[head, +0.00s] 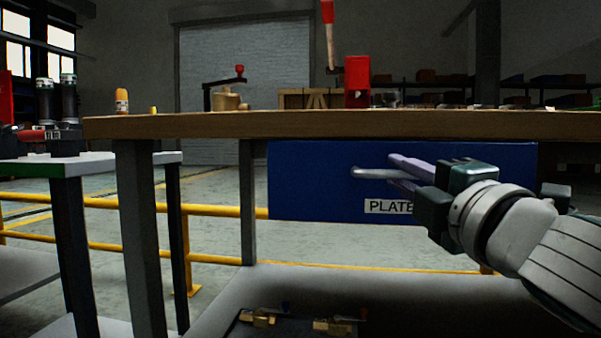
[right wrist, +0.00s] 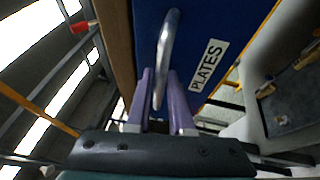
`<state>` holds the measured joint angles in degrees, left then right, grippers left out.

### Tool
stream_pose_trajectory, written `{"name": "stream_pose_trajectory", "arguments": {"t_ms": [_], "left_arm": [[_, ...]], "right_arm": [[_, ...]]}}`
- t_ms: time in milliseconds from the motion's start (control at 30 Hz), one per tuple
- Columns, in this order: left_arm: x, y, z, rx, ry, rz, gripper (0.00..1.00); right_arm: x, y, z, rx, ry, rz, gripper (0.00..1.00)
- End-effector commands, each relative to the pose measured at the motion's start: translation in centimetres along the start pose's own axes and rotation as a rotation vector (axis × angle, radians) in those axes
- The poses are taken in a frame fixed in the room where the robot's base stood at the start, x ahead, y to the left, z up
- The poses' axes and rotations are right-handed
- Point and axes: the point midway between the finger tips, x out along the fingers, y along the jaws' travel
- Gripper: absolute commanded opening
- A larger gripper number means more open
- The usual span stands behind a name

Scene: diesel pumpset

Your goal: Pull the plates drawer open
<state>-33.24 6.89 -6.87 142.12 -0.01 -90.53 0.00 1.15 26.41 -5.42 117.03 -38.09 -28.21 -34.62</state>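The plates drawer (head: 310,190) is a blue front under the wooden bench top, with a white PLATES label (head: 385,206). The label also shows in the right wrist view (right wrist: 207,66). The drawer looks shut. Its silver bar handle (head: 370,173) also shows in the right wrist view (right wrist: 168,45). My right gripper (head: 392,170) is at the handle, with its purple fingers (right wrist: 160,78) apart, one on each side of the bar. A gap shows beside the bar, so it looks open and not clamped. My left gripper is out of view.
The wooden bench top (head: 250,125) runs just above the drawer and my right gripper. A grey lower shelf (head: 370,290) lies below, with brass parts on a dark tray (head: 285,325). A side table (head: 30,166) stands at the left. Yellow rails (head: 215,210) run behind.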

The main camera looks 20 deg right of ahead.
Motion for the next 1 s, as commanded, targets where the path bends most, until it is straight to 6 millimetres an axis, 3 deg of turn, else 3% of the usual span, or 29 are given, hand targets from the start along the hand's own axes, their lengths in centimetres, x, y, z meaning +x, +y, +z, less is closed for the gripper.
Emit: {"name": "stream_pose_trajectory", "arguments": {"t_ms": [167, 1000], "left_arm": [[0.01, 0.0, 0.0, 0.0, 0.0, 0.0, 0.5], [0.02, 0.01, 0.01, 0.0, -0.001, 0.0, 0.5]], "right_arm": [[-0.01, -0.01, -0.01, 0.001, 0.0, 0.0, 0.0], [-0.02, -0.03, -0.01, 0.001, 0.0, 0.0, 0.0]]}}
